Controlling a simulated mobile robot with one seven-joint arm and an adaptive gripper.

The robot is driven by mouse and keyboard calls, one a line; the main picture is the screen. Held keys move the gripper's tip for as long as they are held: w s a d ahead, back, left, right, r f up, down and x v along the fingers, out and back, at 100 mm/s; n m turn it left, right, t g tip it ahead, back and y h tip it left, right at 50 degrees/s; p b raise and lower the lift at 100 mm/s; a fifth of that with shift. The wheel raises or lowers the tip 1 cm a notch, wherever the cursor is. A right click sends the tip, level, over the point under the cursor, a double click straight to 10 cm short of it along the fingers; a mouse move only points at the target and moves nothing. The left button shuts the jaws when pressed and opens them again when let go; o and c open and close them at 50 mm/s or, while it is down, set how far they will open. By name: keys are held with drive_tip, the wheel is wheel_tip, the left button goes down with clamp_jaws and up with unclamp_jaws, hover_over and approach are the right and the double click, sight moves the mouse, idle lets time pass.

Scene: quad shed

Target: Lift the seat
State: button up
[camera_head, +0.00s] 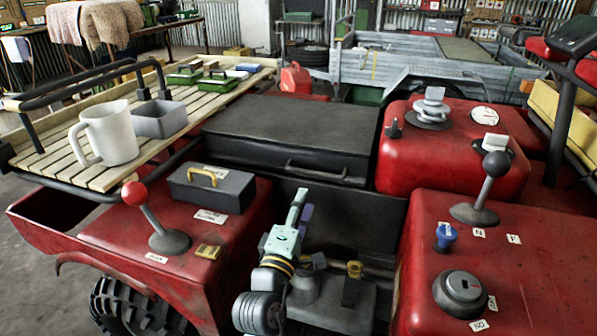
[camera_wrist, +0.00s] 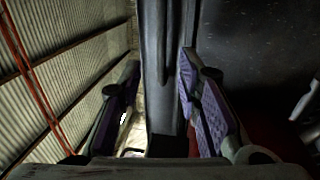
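The seat (camera_head: 290,130) is a flat black padded block in the middle of the red quad, lying level and closed. A dark bar handle (camera_head: 316,172) runs along its front edge. My gripper (camera_head: 302,206) points upward in front of the seat, just below the left part of the handle. In the wrist view my gripper (camera_wrist: 160,105) has its two purple-padded fingers apart, with a dark long edge or bar between and beyond them. I cannot tell whether that is the handle, or whether either finger touches it. Nothing is visibly held.
A slatted rack (camera_head: 100,178) at left carries a white mug (camera_head: 110,135) and a grey bin (camera_head: 160,120). A red-knobbed lever (camera_head: 135,195) and a grey box (camera_head: 212,190) flank my arm on the left. A black-knobbed lever (camera_head: 496,165) and red body panels stand right.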

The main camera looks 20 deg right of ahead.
sight(314, 175)
drive_tip(key=p+x, duration=0.1)
drive_tip(key=x, duration=0.4)
drive_tip(key=p+x, duration=0.1)
drive_tip(key=x, duration=0.4)
drive_tip(key=shift+w+d+p, duration=0.2)
drive_tip(key=shift+d+p, duration=0.1)
drive_tip(key=shift+d, duration=0.2)
drive_tip(key=shift+c, duration=0.5)
clamp_jaws()
